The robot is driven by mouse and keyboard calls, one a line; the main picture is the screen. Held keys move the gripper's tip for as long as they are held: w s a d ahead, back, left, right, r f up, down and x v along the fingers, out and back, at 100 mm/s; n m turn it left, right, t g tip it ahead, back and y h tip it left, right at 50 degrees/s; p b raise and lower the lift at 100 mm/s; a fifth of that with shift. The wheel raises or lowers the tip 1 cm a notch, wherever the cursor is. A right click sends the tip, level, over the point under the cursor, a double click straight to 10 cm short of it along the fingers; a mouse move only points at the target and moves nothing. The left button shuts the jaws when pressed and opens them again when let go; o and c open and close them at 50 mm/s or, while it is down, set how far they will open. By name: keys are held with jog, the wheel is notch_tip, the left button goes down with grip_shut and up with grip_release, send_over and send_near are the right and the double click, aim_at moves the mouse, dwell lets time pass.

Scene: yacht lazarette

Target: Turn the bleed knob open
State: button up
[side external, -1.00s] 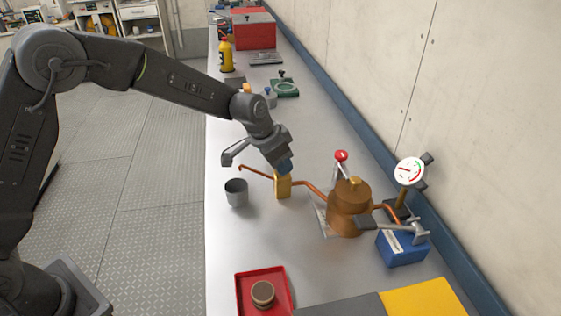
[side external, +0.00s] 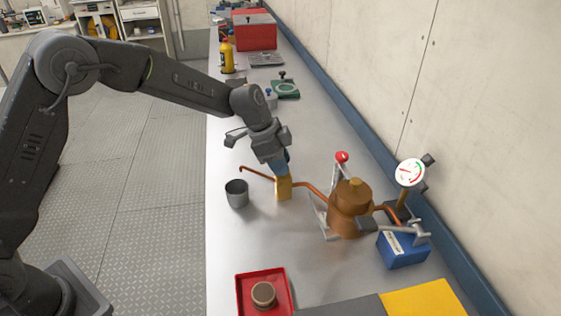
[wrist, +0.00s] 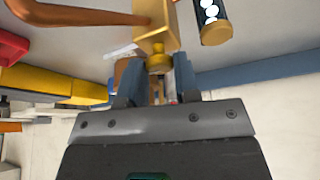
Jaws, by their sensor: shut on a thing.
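The bleed valve is a brass block (side external: 284,188) in a copper pipe on the bench, and it shows at the top of the wrist view (wrist: 152,25). Its small brass knob (wrist: 158,60) sits between the blue fingers of my gripper (wrist: 157,80). My gripper (side external: 281,170) is on top of the brass block in the side view and is shut on the knob, which the fingers hide there. The knob's turn angle cannot be read.
A grey metal cup (side external: 236,193) stands left of the valve, under the pipe's open end. To the right are a copper pot (side external: 350,208), a round gauge (side external: 411,173) and a blue box (side external: 403,246). A red tray (side external: 262,293) lies in front.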

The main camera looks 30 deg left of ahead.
jog(key=shift+f, duration=0.1)
jog(key=o, duration=0.9)
jog(key=v, duration=1.4)
jog(key=s+a+r+n+t+y, duration=0.1)
jog(key=s+a+r+n, duration=0.15)
jog(key=s, duration=0.55)
jog(key=s+a+r+n+t+y, duration=0.1)
jog(key=s+r+n, duration=0.3)
jog(key=s, duration=0.3)
jog(key=s+a+f+n, duration=0.1)
jog(key=s+n, duration=0.1)
jog(key=s, duration=0.3)
jog(key=s+f+n+t+y, duration=0.1)
jog(key=s, duration=0.4)
jog(key=s+a+f+n+y, duration=0.1)
jog(key=s+f+n, duration=0.1)
jog(key=s, duration=0.2)
jog(key=shift+s+a+n, duration=0.3)
jog(key=shift+s+n, duration=0.05)
jog(key=shift+s, duration=0.05)
